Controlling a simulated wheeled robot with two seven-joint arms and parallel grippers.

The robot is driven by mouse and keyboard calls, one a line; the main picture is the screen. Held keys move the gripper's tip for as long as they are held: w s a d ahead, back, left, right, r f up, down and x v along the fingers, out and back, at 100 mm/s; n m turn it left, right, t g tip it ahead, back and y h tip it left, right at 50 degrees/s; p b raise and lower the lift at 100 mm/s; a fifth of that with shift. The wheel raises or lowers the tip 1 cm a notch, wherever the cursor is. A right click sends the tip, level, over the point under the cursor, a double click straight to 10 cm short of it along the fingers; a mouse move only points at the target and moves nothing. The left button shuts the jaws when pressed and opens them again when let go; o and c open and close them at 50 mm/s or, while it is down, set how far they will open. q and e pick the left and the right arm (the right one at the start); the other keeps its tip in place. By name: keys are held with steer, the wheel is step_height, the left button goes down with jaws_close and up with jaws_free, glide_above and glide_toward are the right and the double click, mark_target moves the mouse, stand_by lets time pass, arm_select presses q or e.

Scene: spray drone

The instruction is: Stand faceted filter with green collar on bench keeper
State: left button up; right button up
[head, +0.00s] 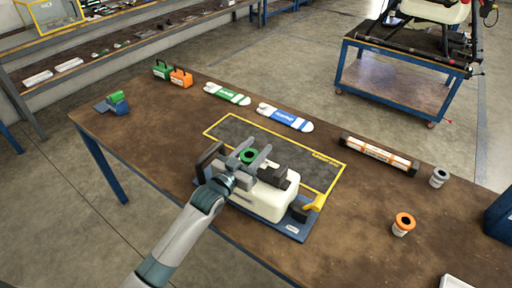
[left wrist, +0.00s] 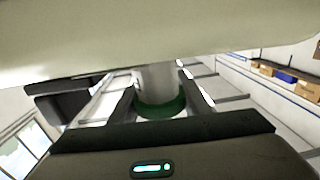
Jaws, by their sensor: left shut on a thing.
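The filter with the green collar (head: 249,156) is between the fingers of my left gripper (head: 250,163), which is shut on it. In the left wrist view its pale body (left wrist: 155,82) and green collar (left wrist: 160,108) show between the two fingers (left wrist: 160,100). In the head view it is over or beside the white tank (head: 264,199); I cannot tell whether it touches the tank. The tank is on a blue base (head: 288,230) with a yellow clamp (head: 314,203) at the bench's front edge. I cannot tell which fixture is the bench keeper. My right gripper is not in view.
An orange-collared filter (head: 403,224) and a grey-collared one (head: 439,177) stand at right. A blue-and-green fixture (head: 115,103) is at far left. The bench's left part (head: 150,120) is mostly clear.

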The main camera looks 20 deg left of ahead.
mark_target(248, 163)
arm_select(q)
steer(key=shift+f, duration=0.2)
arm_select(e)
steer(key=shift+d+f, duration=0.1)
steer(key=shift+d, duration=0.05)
arm_select(q)
steer(key=o, duration=1)
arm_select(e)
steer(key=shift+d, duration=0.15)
